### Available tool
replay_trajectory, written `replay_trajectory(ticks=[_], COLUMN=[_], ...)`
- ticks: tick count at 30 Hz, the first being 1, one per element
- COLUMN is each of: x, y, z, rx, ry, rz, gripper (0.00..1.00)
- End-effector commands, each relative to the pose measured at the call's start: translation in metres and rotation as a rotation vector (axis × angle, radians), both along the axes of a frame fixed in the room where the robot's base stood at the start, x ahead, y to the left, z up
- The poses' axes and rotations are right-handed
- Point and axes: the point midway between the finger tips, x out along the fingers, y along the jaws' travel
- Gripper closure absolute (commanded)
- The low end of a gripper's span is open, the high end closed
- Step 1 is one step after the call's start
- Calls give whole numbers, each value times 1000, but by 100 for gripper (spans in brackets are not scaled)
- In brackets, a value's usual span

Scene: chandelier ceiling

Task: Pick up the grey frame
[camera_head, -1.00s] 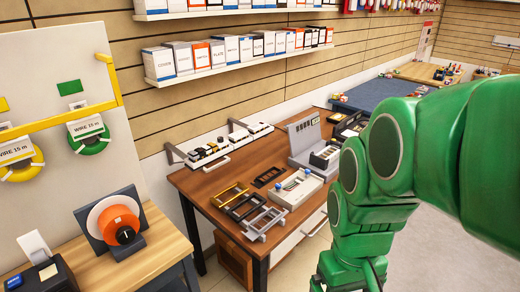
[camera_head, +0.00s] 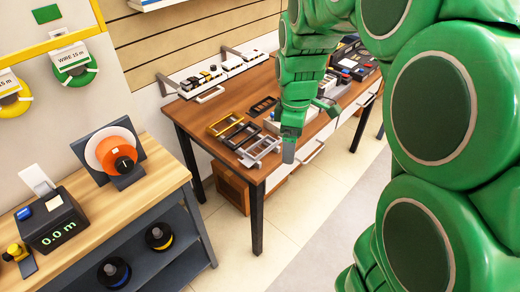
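The grey frame (camera_head: 258,155) lies near the front edge of the brown table, at the near end of a row of frames. A black frame (camera_head: 238,134) and a yellow frame (camera_head: 222,125) lie just behind it to the left. My gripper (camera_head: 307,132) hangs from my green arm just right of the grey frame, over the table's front edge. Its fingers look spread apart with nothing between them. The grey frame's right end is close to one fingertip; I cannot tell whether they touch.
A dark flat frame (camera_head: 262,106) lies farther back. A light grey device (camera_head: 272,124) is partly hidden behind my gripper. A wooden bench (camera_head: 120,195) with a wire spool stands left. The floor in front is clear.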

Motion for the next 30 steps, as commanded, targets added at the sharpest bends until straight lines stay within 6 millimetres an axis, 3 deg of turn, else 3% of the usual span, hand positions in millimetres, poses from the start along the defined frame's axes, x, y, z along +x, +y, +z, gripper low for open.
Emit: replay_trajectory(ticks=[15, 24, 30], x=[110, 165, 191], y=[39, 64, 76], z=[-55, -97, -121], rx=[35, 44, 46], ry=[-36, -51, -59], rz=[546, 859, 1021], gripper=[4, 4, 4])
